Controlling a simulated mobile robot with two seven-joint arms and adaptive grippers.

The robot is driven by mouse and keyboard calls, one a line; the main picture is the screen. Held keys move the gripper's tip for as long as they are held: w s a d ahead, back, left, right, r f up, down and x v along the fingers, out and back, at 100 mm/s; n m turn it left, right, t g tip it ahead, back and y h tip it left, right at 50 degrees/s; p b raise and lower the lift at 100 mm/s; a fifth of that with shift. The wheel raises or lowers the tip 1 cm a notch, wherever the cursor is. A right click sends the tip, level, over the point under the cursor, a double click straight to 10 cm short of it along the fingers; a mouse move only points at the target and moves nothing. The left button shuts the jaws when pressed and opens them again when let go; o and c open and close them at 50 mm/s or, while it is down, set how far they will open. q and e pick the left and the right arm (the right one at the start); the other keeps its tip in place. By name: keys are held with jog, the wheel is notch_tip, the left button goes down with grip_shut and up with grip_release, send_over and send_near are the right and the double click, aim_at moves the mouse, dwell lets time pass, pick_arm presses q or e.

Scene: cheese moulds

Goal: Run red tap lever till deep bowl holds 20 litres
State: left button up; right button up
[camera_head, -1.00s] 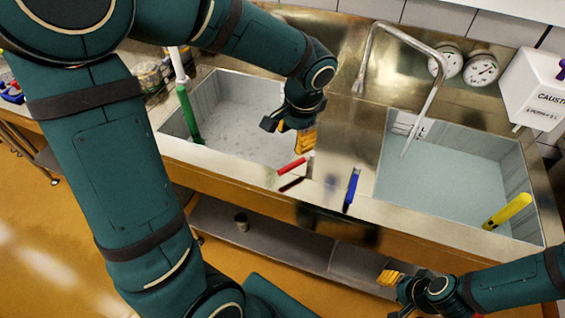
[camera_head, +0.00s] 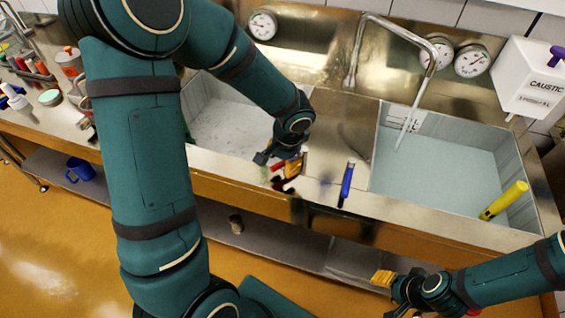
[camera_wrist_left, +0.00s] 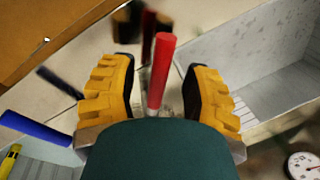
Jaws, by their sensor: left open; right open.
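The red tap lever (camera_head: 277,168) stands at the front rim of the sink, partly hidden by my left gripper (camera_head: 282,163). In the left wrist view the red lever (camera_wrist_left: 161,72) rises between my left gripper's open yellow fingers, with a gap on both sides. The left bowl (camera_head: 228,125) is partly hidden by my arm. The right bowl (camera_head: 440,172) has a pale, flat surface inside and the curved spout (camera_head: 425,85) over it. I cannot tell which bowl is the deep one. My right gripper (camera_head: 392,284) is open and empty in front of the sink.
A blue lever (camera_head: 346,185) stands right of the red one. A yellow handle (camera_head: 503,200) leans in the right bowl. Dials (camera_head: 437,52) sit on the back wall beside a white caustic box (camera_head: 540,80). A blue mug (camera_head: 80,170) stands on the lower shelf.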

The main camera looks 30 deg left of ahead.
pick_arm(q)
jog(key=shift+a+f, duration=0.1)
jog(key=shift+f, duration=0.2)
jog(key=shift+c, duration=0.5)
grip_shut()
jog(key=shift+s, duration=0.1)
